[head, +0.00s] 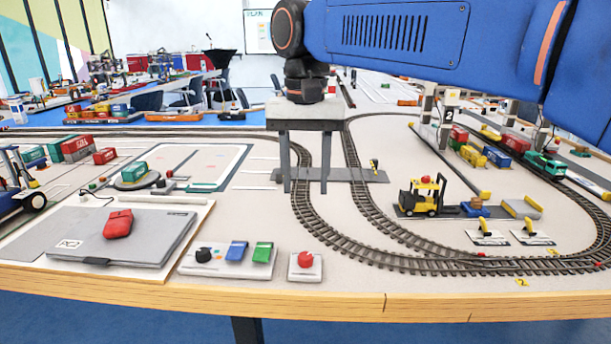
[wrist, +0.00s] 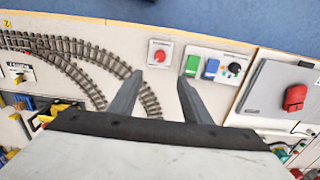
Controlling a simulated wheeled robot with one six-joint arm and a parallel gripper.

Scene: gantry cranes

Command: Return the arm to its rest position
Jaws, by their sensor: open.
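The fingers point toward the table's front edge, over the track and the white panels. A red button (wrist: 160,56) on a small white box shows just beyond the fingertips, and it also shows in the head view (head: 305,259). I cannot tell the gripper's height above the table.
A panel with a black knob, blue switch (head: 236,251) and green switch (head: 263,252) stands left of the button. A grey laptop (head: 150,250) carries a red mouse (head: 118,223).

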